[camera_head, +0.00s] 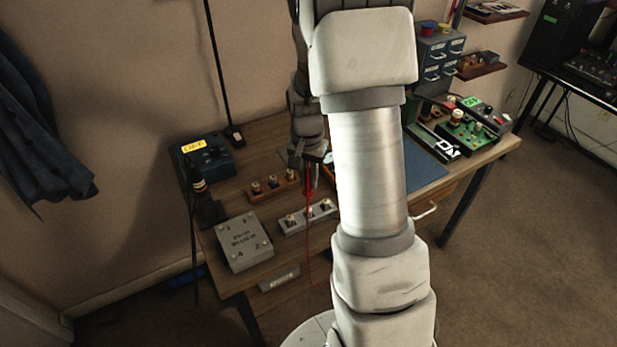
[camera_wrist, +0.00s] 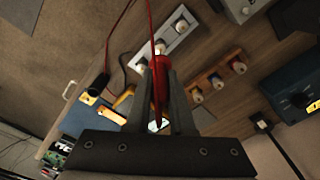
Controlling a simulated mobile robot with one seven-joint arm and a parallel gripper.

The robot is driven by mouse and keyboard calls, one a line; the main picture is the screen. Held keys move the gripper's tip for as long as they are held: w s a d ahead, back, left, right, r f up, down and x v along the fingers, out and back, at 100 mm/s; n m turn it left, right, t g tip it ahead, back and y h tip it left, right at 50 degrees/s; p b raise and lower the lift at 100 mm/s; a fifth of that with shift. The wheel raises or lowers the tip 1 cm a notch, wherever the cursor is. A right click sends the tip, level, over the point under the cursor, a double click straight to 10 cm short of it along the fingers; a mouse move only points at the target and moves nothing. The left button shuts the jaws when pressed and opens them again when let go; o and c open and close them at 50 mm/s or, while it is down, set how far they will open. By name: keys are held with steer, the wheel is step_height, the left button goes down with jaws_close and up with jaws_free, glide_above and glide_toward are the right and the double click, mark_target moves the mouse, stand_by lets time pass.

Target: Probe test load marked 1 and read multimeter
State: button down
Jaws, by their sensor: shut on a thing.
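My gripper (camera_head: 313,160) is over the left part of the workbench, partly behind my arm, and shut on a red probe. In the wrist view my gripper (camera_wrist: 160,72) has the red probe (camera_wrist: 160,85) between its fingers, with a red lead running up from it. A grey box (camera_head: 243,242) with numbers at its corners, including 1, lies at the bench's front left; its middle text is too small to read. An orange-edged device (camera_wrist: 124,104), perhaps the multimeter, is partly hidden behind the fingers. Its reading cannot be made out.
A light strip with knobs (camera_head: 308,217) and a brown strip with knobs (camera_head: 272,187) lie near the gripper. A dark blue device with a yellow display (camera_head: 207,157) is at back left. A black probe (camera_wrist: 97,88) shows in the wrist view. Green boards (camera_head: 468,128) stand at right.

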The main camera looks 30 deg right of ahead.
mark_target(309, 169)
steer(key=shift+f+b, duration=0.35)
stand_by(1.1)
steer(key=shift+r, duration=0.1)
steer(key=shift+r+p, duration=1.9)
steer(key=shift+r, duration=0.6)
stand_by(1.0)
